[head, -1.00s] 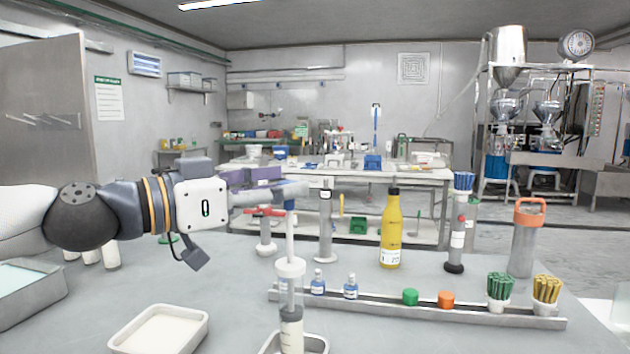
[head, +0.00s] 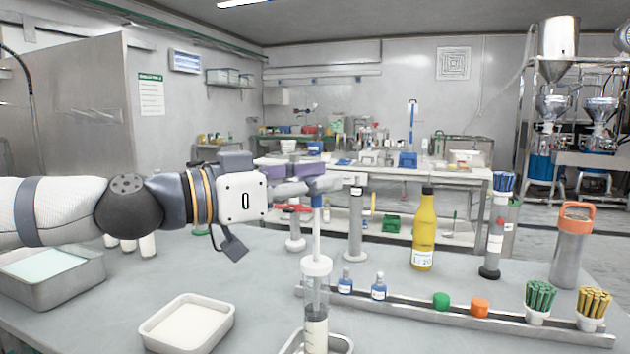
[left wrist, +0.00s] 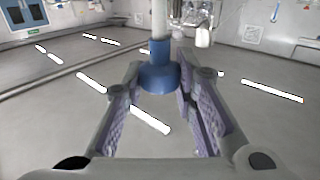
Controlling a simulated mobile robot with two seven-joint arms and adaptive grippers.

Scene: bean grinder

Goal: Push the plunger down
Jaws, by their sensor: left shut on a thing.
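The plunger is a pale upright rod (head: 317,236) with a blue top, rising from a white collar (head: 316,265) on a clear cylinder (head: 316,322) with beige contents. My left gripper (head: 326,186) reaches in from the left, level with the rod's top, and is shut on the plunger. In the left wrist view, which looks upside down, the plunger's blue cap (left wrist: 157,75) sits between the fingers of my left gripper (left wrist: 152,82). The fingers hide part of the rod's top in the head view. My right gripper is not in view.
A white-filled tray (head: 233,316) lies left of the cylinder. A metal rack (head: 400,305) holds small vials, caps and stick bundles at the right. A yellow bottle (head: 424,230) and a steel flask (head: 570,250) stand behind it. The cylinder's base is in a small tray (head: 345,343).

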